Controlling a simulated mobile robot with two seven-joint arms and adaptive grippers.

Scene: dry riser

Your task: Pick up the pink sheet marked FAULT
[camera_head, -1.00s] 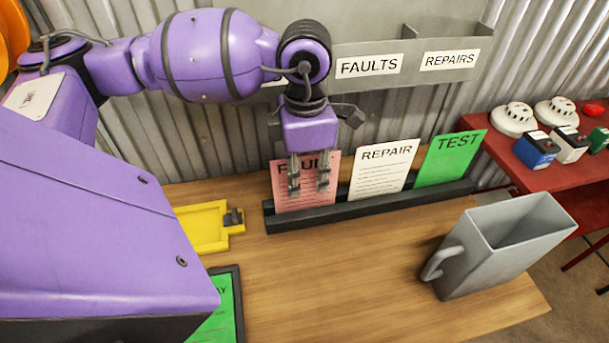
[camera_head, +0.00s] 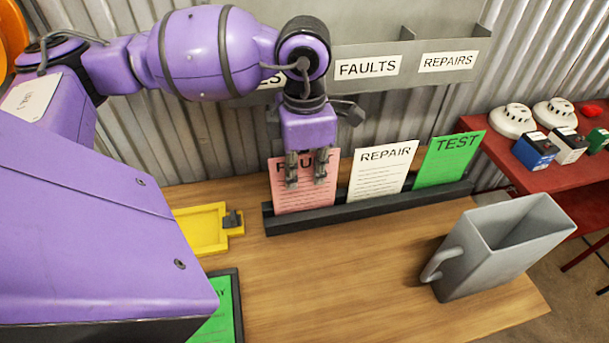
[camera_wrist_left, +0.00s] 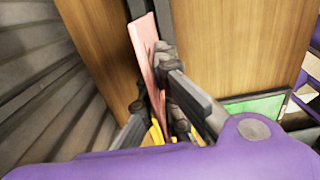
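The pink sheet marked FAULT (camera_head: 303,196) stands in the dark rail at the left end of a row of sheets. Its heading is partly covered by my left gripper (camera_head: 306,174). Two of the gripper's fingers lie in front of the sheet. In the left wrist view the pink sheet (camera_wrist_left: 143,45) is seen nearly edge-on, between the fingers of my left gripper (camera_wrist_left: 155,110). The fingers on the right are close against it; one on the left is near its other face. Whether they clamp it is not clear. My right gripper is out of view.
The white REPAIR sheet (camera_head: 380,174) and green TEST sheet (camera_head: 448,160) stand beside it in the dark rail (camera_head: 345,211). A yellow tray (camera_head: 200,229) lies left, a grey jug (camera_head: 505,250) right. A labelled grey wall holder (camera_head: 400,42) hangs behind. The front middle of the table is clear.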

